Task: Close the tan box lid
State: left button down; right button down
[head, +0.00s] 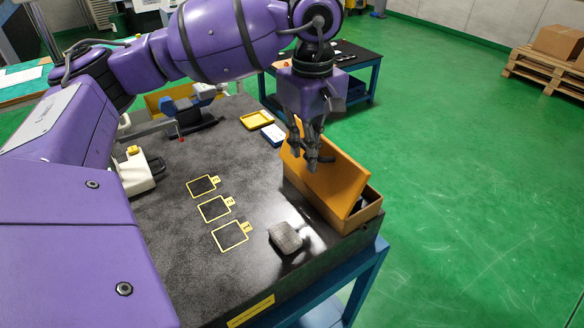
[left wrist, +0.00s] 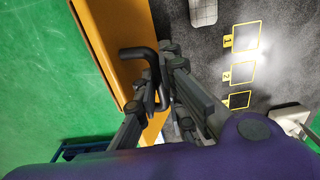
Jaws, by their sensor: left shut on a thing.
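The tan box (head: 367,217) stands at the right edge of the dark table. Its lid (head: 335,178) is tilted up, and a gap into the box shows at the right. My left gripper (head: 308,160) is at the lid, pointing down. In the left wrist view, the gripper (left wrist: 165,88) is shut on a dark bent handle (left wrist: 138,52) beside the tan lid (left wrist: 113,40). The fingers hide part of the handle. My right gripper is not in view.
A grey block (head: 286,238) lies on the table (head: 185,260) in front of the box. Several yellow-outlined marks (head: 214,208) are left of it.

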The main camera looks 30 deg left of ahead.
aim_at(324, 145)
pick_arm(q)
jog(key=shift+w+d, duration=0.25)
jog(key=shift+w, duration=0.4)
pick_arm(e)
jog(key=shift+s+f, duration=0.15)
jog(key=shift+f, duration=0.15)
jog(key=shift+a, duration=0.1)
pick_arm(q)
jog(key=shift+w+d+f+b, duration=0.1)
jog(key=shift+w+d+b, duration=0.1)
jog(key=shift+w, duration=0.25)
jog(key=shift+w+d+b, duration=0.2)
jog(key=shift+w, duration=0.25)
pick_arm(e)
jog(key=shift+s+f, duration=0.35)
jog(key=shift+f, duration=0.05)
pick_arm(q)
jog(key=shift+w, duration=0.15)
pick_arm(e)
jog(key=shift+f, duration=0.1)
